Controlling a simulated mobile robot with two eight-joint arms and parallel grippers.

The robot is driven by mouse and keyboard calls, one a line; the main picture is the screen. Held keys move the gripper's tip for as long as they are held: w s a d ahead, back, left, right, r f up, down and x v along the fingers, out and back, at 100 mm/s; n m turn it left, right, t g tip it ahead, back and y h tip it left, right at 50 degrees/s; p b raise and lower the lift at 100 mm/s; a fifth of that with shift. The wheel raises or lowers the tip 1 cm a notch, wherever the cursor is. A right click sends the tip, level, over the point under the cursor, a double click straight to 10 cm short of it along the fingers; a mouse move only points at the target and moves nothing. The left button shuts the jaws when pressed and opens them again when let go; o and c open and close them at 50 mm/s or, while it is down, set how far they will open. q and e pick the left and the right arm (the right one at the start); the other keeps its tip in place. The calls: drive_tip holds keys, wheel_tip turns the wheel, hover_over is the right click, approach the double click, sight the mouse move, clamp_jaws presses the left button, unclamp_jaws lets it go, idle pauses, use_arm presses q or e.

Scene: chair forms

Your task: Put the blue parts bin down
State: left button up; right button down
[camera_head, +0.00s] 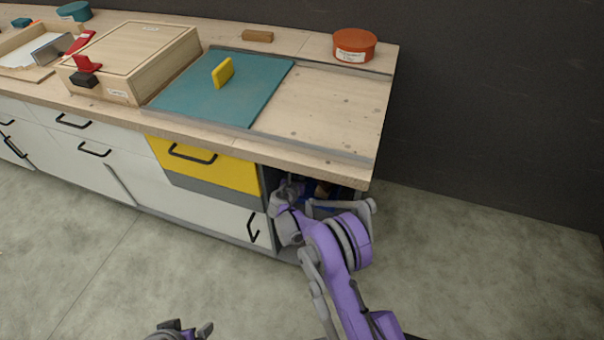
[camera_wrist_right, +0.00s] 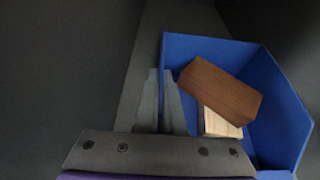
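The blue parts bin (camera_wrist_right: 212,48) is inside the dark open compartment under the right end of the counter. A brown wooden block (camera_wrist_right: 222,90) and a paler block (camera_wrist_right: 220,124) lie in it. In the head view only a sliver of blue shows behind my right arm. My right gripper (camera_wrist_right: 162,100) has one finger on each side of the bin's left wall, close together, and is shut on it. Whether the bin rests on the compartment floor cannot be told. My left gripper (camera_head: 188,330) is low at the bottom edge of the head view, open and empty.
The compartment's dark side walls are close around the bin. Above, the counter holds a teal mat (camera_head: 215,88) with a yellow piece (camera_head: 222,72), a wooden box (camera_head: 135,58) and an orange tub (camera_head: 354,45). A yellow drawer (camera_head: 205,167) is left of the compartment. The floor in front is clear.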

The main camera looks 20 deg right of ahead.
drive_tip(key=c, duration=1)
unclamp_jaws()
drive_tip(key=shift+c, duration=0.2)
drive_tip(key=shift+r, duration=0.2)
drive_tip(key=p+v, duration=0.1)
drive_tip(key=v, duration=1.1)
drive_tip(key=shift+p, duration=0.4)
drive_tip(key=shift+f, duration=0.15)
